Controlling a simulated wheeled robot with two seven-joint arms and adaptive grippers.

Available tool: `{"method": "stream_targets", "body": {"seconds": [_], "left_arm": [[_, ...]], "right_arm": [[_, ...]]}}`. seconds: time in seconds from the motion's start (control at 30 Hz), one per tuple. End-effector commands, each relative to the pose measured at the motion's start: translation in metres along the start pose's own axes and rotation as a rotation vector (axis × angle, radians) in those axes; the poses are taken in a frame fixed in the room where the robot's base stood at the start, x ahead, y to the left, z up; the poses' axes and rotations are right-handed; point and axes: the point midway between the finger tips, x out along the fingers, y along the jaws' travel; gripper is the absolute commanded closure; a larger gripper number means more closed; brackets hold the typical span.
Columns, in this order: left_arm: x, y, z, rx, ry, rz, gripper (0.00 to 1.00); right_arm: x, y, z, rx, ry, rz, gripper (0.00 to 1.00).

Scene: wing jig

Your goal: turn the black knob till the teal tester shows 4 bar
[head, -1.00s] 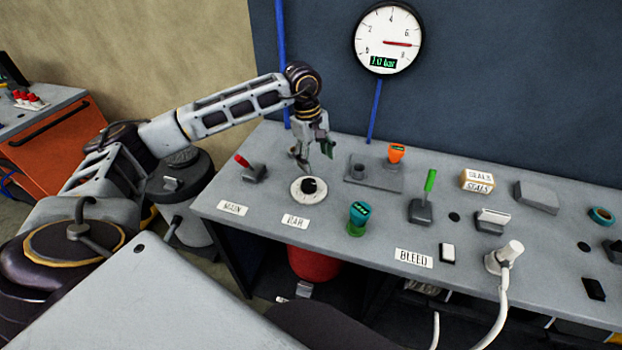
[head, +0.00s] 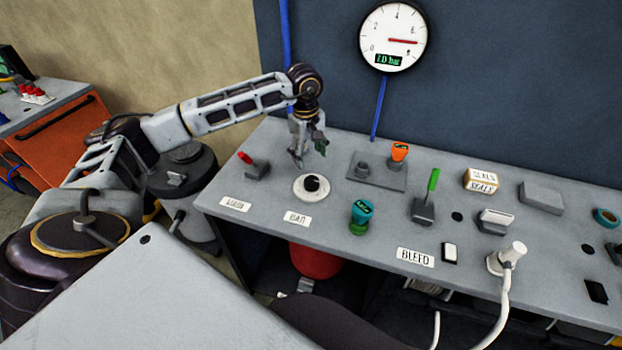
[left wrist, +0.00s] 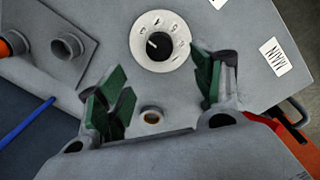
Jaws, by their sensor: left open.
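The black knob (head: 311,183) sits on a round white dial on the grey bench, behind a small label. In the left wrist view the knob (left wrist: 159,45) shows a pale pointer line, with marks around the dial. My left gripper (head: 309,152) is open and empty, above and just behind the knob, not touching it. Its green-padded fingers (left wrist: 160,95) are spread wide in the wrist view. The teal tester (head: 362,212) stands on a green base to the right of the knob; its small display is too small to read. My right gripper is not in view.
A red lever (head: 246,158) stands left of the knob. An orange-topped piece (head: 399,151) and a green lever (head: 432,181) stand to the right. A wall gauge (head: 393,37) has a red needle near 7 and a green digital readout. A white hose fitting (head: 510,254) is at front right.

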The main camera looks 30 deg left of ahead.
Motion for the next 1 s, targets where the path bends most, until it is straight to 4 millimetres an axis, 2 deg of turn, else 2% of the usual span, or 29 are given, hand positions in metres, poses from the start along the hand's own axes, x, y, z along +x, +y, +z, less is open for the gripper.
{"method": "stream_targets", "body": {"seconds": [0.7, 1.0], "left_arm": [[0.092, 0.0, 0.0, -0.002, -0.001, -0.002, 0.34], [0.112, 0.0, 0.0, 0.0, 0.0, 0.0, 0.34]], "right_arm": [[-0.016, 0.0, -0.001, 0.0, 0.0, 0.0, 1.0], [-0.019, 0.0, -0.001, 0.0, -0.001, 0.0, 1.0]]}}
